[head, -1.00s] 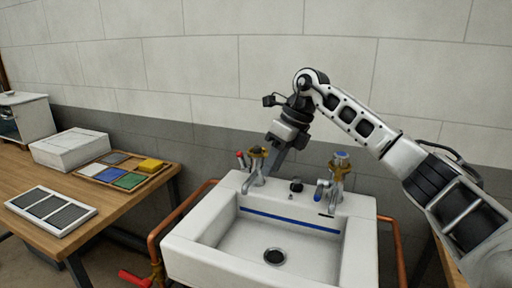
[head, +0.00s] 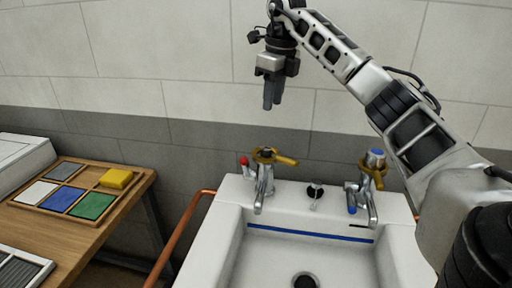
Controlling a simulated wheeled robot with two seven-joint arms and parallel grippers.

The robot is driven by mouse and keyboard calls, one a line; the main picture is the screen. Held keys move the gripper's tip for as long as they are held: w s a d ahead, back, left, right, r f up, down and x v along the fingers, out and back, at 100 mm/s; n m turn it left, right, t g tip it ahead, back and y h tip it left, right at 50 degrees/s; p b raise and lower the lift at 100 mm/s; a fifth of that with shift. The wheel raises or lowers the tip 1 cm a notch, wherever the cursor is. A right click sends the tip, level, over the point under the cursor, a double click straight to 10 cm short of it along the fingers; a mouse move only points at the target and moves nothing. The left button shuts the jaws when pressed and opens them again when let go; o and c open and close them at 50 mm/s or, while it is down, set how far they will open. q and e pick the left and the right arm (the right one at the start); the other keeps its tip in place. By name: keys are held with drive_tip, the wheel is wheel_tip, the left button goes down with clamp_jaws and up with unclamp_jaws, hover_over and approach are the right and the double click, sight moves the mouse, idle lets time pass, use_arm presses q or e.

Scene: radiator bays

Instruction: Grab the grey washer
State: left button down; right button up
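I cannot make out a grey washer for certain. A flat grey square (head: 66,171) lies in the back left of the wooden tray (head: 113,209), beside white, blue and green squares. My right gripper (head: 272,107) points down in the air above and behind the left tap (head: 264,180), apart from it. Its two dark fingers are close together, and I cannot tell whether they are shut or hold anything small. My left gripper is not in view.
The white sink (head: 232,220) has a second tap (head: 366,190) with a blue top at the right. A small dark fitting (head: 315,190) sits between the taps. A yellow block (head: 116,178) lies on the tray. A copper pipe (head: 178,238) runs left of the sink.

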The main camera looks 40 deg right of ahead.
hover_over(266, 148)
drive_tip(key=s, duration=0.1)
wheel_tip(266, 148, down, 8)
drive_tip(key=shift+s+d+r, duration=0.1)
drive_tip(key=shift+w+f+p, duration=0.15)
drive_tip(key=shift+f+p, duration=0.05)
drive_tip(key=shift+f, duration=0.75)
drive_tip(key=shift+w+f+p, duration=0.2)
drive_tip(key=shift+f+p, duration=0.05)
drive_tip(key=shift+f, duration=0.65)
drive_tip(key=shift+w+f+p, duration=0.15)
drive_tip(key=shift+f+p, duration=0.05)
drive_tip(key=shift+f, duration=0.75)
drive_tip(key=c, duration=0.6)
